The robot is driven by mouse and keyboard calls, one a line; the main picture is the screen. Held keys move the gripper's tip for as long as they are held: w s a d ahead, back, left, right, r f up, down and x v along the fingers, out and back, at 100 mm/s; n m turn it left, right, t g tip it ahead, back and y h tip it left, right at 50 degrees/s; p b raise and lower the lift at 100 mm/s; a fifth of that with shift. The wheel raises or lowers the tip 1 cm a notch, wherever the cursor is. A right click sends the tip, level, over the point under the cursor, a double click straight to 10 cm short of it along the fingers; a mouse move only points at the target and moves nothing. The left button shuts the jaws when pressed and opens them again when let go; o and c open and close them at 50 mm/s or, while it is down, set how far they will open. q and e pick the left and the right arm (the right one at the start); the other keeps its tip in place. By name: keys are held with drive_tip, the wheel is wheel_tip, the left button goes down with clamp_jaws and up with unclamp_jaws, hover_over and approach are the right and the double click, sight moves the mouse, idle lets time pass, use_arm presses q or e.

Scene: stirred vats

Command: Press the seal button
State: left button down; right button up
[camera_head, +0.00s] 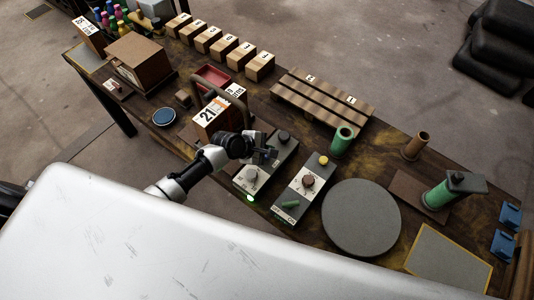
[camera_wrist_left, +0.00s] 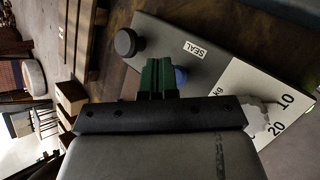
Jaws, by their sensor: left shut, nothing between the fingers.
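The grey control box (camera_head: 277,158) stands on the table in the head view. It has a round black button (camera_head: 284,135) at its far end, which also shows in the left wrist view (camera_wrist_left: 126,42). A SEAL label (camera_wrist_left: 196,49) lies on the box between this black button and the dial. A blue round part (camera_wrist_left: 180,75) shows partly behind my fingers; I cannot tell which of the two the label names. My left gripper (camera_head: 271,155) is shut and empty, over the box. Its green fingertips (camera_wrist_left: 158,76) point at the box near the blue part; contact cannot be told.
A pale dial (camera_head: 251,173) and a lit green lamp (camera_head: 249,198) are on the box's near end. A second box (camera_head: 304,187) with a yellow button stands to the right. A green cylinder (camera_head: 342,141) and a carton (camera_head: 212,120) stand close by.

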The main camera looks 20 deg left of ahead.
idle(0.4)
use_arm(q)
drive_tip(key=shift+f, duration=0.1)
idle(0.3)
drive_tip(key=shift+f, duration=0.3)
drive_tip(key=shift+f+b, duration=0.55)
drive_tip(key=shift+f, duration=0.1)
idle(0.7)
drive_tip(key=shift+r+p, duration=1.05)
drive_tip(key=shift+p, duration=0.15)
drive_tip(key=shift+r, duration=0.1)
wheel_tip(320, 180, up, 5)
drive_tip(key=p, duration=0.5)
drive_tip(key=shift+p, duration=0.3)
